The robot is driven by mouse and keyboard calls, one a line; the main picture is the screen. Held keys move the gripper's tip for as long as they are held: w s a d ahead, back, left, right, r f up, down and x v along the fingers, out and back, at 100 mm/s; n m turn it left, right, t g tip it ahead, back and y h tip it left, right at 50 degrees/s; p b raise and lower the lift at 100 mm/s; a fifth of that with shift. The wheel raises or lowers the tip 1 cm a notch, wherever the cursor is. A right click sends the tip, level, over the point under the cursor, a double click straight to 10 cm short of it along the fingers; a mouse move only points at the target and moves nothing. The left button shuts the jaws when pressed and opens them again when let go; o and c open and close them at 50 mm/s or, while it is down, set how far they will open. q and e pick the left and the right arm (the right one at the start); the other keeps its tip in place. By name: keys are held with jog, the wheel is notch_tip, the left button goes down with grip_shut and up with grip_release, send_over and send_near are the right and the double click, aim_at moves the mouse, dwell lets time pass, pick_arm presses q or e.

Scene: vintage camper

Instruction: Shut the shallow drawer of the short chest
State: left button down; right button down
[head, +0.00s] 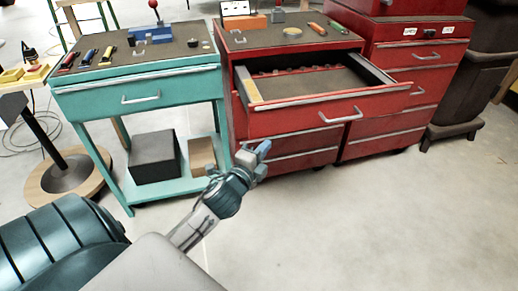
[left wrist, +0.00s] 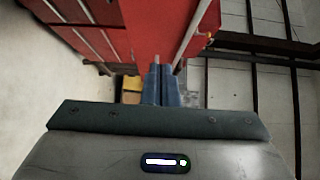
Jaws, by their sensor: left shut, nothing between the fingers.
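The short red chest (head: 300,42) stands in the middle of the head view, with tools on its dark top. Its shallow top drawer (head: 300,118) is pulled well out, and its tray inside looks mostly empty. A pale bar handle (head: 341,116) is on the drawer front. My left gripper (head: 264,147) is shut and empty, low in front of the drawer's left part. In the left wrist view its blue fingers (left wrist: 161,84) are together, close to red surfaces (left wrist: 150,25). I cannot tell whether they touch. My right gripper is not in view.
A teal workbench (head: 140,92) with tools on top and a dark box (head: 154,160) on its lower shelf stands to the left. A taller red cabinet (head: 410,70) stands to the right, near a dark bin (head: 480,65). The floor in front is clear.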

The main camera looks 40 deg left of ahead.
pick_arm(q)
send_near(277, 120)
jog(key=w+d, duration=0.2)
jog(key=w, duration=0.2)
jog(key=shift+w+a, duration=0.55)
jog(key=shift+a, duration=0.25)
jog(key=shift+w+a, duration=0.3)
jog(key=shift+a, duration=0.2)
